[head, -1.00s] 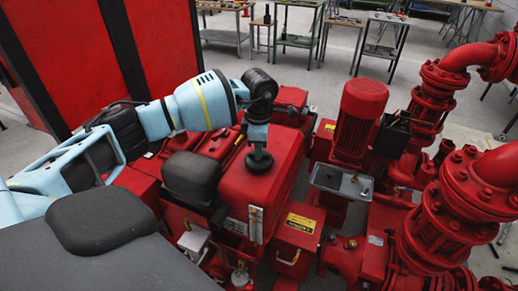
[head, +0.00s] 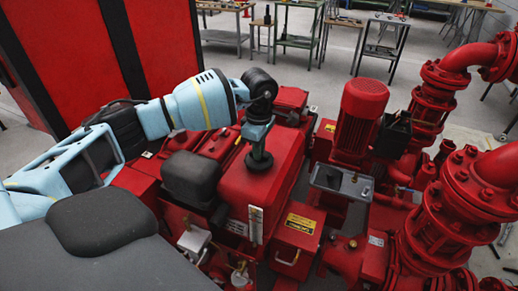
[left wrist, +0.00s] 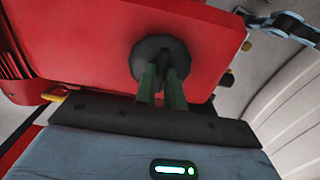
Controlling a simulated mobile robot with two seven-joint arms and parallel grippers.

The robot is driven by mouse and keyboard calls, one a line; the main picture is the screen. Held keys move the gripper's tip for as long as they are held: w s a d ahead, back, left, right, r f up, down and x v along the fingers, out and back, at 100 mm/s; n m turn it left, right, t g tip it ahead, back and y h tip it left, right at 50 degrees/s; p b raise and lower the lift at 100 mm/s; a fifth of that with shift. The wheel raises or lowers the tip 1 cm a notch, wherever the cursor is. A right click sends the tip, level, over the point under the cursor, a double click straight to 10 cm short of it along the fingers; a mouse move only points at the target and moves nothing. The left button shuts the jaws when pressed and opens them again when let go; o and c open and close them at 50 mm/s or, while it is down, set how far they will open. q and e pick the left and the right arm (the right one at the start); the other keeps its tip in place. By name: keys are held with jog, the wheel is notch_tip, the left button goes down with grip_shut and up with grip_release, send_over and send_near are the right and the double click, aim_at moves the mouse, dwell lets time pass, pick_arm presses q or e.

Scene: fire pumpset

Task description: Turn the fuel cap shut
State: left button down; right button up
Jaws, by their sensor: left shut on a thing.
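The fuel cap (left wrist: 160,52) is a dark, round, notched cap on top of the red fuel tank (head: 250,190). In the left wrist view it sits on the red tank face (left wrist: 90,35), with the two green fingers against it. In the head view my left gripper (head: 259,160) points down onto the tank top, and the cap (head: 259,165) is mostly hidden by the fingers. The left gripper is shut on the cap. My right gripper is not in view.
A dark rounded box (head: 190,177) stands close left of the tank. A red motor (head: 360,115) and large red pipes (head: 450,210) stand to the right. A red cabinet (head: 90,50) is behind at left. Workbenches (head: 300,25) stand farther back.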

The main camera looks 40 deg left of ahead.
pick_arm(q)
jog(key=c, duration=1.5)
grip_release()
jog(key=shift+r, duration=3.9)
jog(key=shift+d, duration=0.1)
